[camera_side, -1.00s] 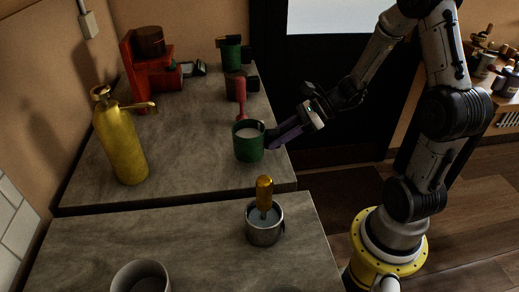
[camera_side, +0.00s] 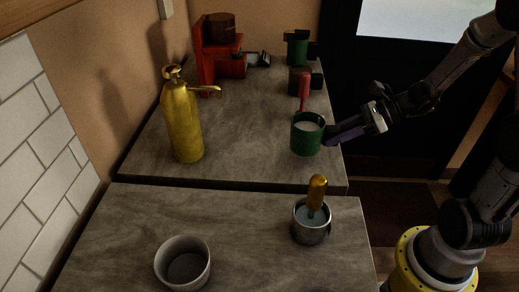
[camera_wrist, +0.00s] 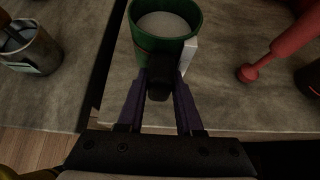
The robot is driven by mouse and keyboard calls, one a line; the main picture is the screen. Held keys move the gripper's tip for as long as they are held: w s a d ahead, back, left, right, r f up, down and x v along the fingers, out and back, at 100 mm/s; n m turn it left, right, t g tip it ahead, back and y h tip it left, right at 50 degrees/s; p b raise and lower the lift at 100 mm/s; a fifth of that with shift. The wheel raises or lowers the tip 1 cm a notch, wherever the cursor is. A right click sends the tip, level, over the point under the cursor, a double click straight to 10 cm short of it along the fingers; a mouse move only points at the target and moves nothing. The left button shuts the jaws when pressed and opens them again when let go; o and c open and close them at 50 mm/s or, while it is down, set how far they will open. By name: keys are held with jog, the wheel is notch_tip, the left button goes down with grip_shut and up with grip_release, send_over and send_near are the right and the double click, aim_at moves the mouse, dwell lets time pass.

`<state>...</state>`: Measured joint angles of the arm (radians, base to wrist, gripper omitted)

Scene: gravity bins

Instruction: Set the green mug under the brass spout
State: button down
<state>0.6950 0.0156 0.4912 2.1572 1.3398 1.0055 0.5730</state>
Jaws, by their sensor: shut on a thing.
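The green mug (camera_side: 306,140) is upright near the right edge of the far counter, with pale contents inside. It also shows at the top of the wrist view (camera_wrist: 142,42). My gripper (camera_side: 331,138) comes in from the right and is shut on the mug's dark handle, which shows between the fingers in the wrist view (camera_wrist: 158,88). I cannot tell whether the mug's base touches the counter. The brass spout (camera_side: 208,90) sticks out to the right from the top of a yellow brass bottle (camera_side: 184,128). The mug is well to the right of the spout, not under it.
A red tool (camera_side: 304,92) stands just behind the mug. A metal cup with a gold-handled tool (camera_side: 311,230) and a grey bowl (camera_side: 183,262) sit on the near counter. Counter between bottle and mug is clear.

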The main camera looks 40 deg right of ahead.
dwell(0.6)
jog(key=shift+a+r+n+g+y, duration=0.3)
jog(key=shift+r+n, duration=0.1)
jog(key=shift+n, duration=0.1)
jog(key=a+n+g+y, duration=0.1)
jog(key=a+n+g, duration=0.1)
jog(key=a+f+n+g, duration=0.1)
jog(key=a+n+g, duration=0.1)
jog(key=a+n, duration=0.1)
jog(key=a+n+g+y, duration=0.1)
jog(key=a+n+g, duration=0.2)
jog(key=shift+w+f+y, duration=0.3)
jog(key=shift+w+f, duration=0.05)
jog(key=shift+a, duration=0.25)
jog(key=shift+w, duration=0.1)
jog(key=w+a, duration=0.2)
jog(key=w, duration=0.4)
jog(key=w+a, duration=0.2)
jog(key=w, duration=0.4)
jog(key=w+a, duration=0.2)
jog(key=w, duration=0.4)
jog(key=shift+w+a+f, duration=0.1)
jog(key=shift+w+f, duration=0.1)
jog(key=shift+w, duration=0.15)
jog(key=shift+f, duration=0.55)
jog(key=shift+f, duration=0.5)
